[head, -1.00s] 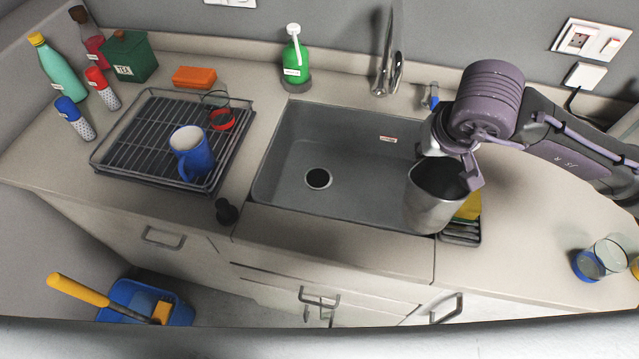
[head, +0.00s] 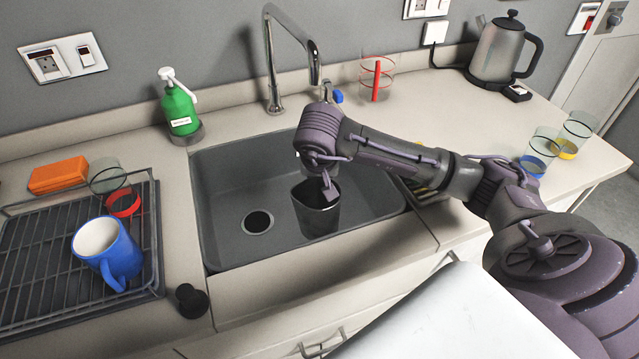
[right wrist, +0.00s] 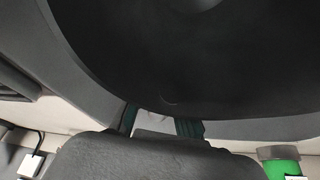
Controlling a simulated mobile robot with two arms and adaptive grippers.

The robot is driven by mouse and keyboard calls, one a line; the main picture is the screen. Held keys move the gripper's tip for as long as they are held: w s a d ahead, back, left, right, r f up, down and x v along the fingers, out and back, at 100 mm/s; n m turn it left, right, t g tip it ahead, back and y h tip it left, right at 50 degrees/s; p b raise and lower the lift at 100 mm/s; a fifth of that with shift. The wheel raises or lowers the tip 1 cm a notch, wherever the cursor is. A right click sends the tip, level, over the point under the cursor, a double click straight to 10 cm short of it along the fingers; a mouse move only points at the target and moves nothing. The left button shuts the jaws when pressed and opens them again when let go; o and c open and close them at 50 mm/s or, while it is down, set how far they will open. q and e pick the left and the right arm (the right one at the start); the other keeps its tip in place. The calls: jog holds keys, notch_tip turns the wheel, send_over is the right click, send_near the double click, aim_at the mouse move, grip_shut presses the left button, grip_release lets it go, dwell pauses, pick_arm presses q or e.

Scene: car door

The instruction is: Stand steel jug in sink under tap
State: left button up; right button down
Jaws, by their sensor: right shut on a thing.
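The steel jug (head: 316,212), dark grey with an open top, is upright within the sink (head: 225,195) in the head view, right of the drain hole. I cannot tell whether its base touches the sink floor. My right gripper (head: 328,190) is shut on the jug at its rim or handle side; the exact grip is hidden. The chrome tap (head: 290,55) stands behind the sink, its spout end behind the jug. In the right wrist view, a large dark curved surface, apparently the jug (right wrist: 190,60), fills the top above the gripper (right wrist: 160,125). My left gripper is not in view.
A green soap bottle (head: 179,105) stands behind the sink's left corner. The dish rack (head: 30,240) with a blue mug (head: 105,252) is at left. A black stopper (head: 192,300) sits near the front rim. Glasses and a kettle (head: 497,52) stand at right.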

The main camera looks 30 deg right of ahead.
aim_at(319, 198)
notch_tip(319, 198, down, 6)
jog(key=shift+a+f, duration=0.1)
jog(key=shift+f, duration=0.15)
jog(key=w, duration=0.1)
jog(key=w+d, duration=0.1)
jog(key=w+d+p, duration=0.1)
jog(key=shift+f, duration=0.3)
jog(key=shift+w+d, duration=0.4)
jog(key=shift+w, duration=0.1)
jog(key=w+d, duration=0.1)
jog(key=w+d+p, duration=0.1)
jog(key=shift+w, duration=0.4)
jog(key=shift+f, duration=0.7)
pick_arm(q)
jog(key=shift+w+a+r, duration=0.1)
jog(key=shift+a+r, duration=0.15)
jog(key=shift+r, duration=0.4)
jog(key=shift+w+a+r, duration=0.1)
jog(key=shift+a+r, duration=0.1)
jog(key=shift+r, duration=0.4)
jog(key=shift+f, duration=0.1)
pick_arm(e)
jog(key=shift+s, duration=0.1)
jog(key=c, duration=1.2)
grip_release()
jog(key=shift+f, duration=0.15)
